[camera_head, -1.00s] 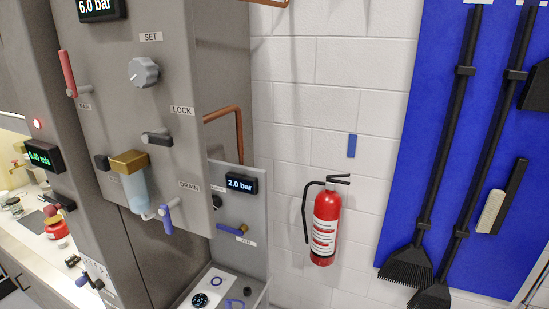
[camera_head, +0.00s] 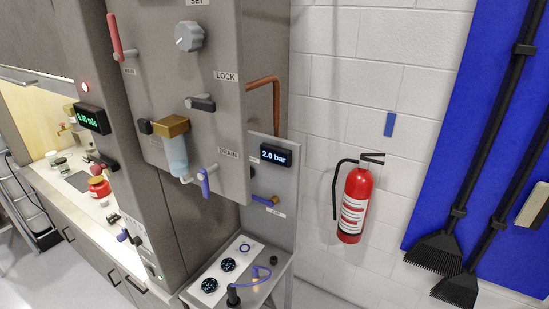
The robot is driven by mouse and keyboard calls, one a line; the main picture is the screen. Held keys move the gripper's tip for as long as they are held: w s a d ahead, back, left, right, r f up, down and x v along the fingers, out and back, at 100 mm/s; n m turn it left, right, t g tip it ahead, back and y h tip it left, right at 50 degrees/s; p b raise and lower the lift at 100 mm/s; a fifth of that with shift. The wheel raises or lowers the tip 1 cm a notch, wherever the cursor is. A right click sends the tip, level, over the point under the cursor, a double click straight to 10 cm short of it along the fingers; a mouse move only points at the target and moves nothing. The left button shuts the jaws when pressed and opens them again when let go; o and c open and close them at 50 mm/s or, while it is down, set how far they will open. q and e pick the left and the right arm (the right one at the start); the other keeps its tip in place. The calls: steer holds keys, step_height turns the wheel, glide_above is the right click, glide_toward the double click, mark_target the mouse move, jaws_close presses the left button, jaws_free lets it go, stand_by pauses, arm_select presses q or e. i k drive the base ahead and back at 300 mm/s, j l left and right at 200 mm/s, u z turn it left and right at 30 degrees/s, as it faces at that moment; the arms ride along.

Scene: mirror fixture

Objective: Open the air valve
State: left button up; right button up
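A grey panel carries several valve handles. A red lever (camera_head: 115,36) stands nearly upright at its upper left, above a small label I cannot read for sure. A blue lever (camera_head: 205,182) hangs downward beside the DRAIN label. I cannot tell which of these is the air valve. A grey round knob (camera_head: 189,37) is below the SET label, and a dark lever (camera_head: 202,103) is by the LOCK label. Neither gripper is in view.
A small bench (camera_head: 228,270) with round dark items and a blue loop stands below the panels. A red fire extinguisher (camera_head: 354,205) hangs on the white wall to the right. A blue board (camera_head: 470,150) holds brooms. A lit counter is at the left.

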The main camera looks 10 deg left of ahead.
mark_target(274, 200)
steer(key=i+l, duration=0.15)
steer(key=l, duration=0.25)
steer(key=i+l, duration=0.15)
steer(key=l, duration=0.25)
steer(key=i+l, duration=0.1)
steer(key=l, duration=0.35)
